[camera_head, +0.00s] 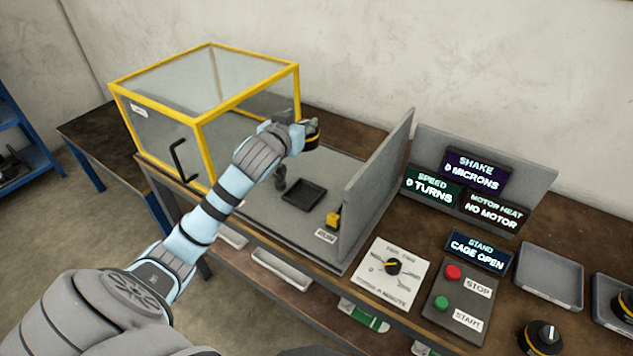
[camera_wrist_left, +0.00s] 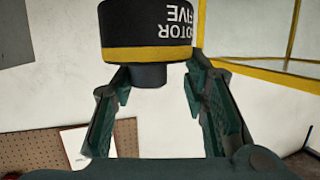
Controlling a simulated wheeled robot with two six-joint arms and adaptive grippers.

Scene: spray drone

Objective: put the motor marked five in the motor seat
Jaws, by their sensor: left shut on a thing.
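My left gripper (camera_head: 292,132) is shut on the motor marked five (camera_head: 311,136), a black cylinder with a yellow band. In the left wrist view the motor (camera_wrist_left: 150,28) shows its label upside down, and the fingers (camera_wrist_left: 153,88) stand either side of its narrower end. The motor is held in the air above the grey stand (camera_head: 262,212), by the right edge of the yellow-framed cage. On the stand are a dark upright post (camera_head: 280,180) and a black square tray (camera_head: 303,194). I cannot tell for certain which part is the motor seat. My right gripper is out of view.
The clear cage (camera_head: 205,122) stands left, a grey upright panel (camera_head: 378,175) right. A small yellow part (camera_head: 333,219) sits near the stand's front. Displays read CAGE OPEN (camera_head: 477,251) and NO MOTOR (camera_head: 493,210).

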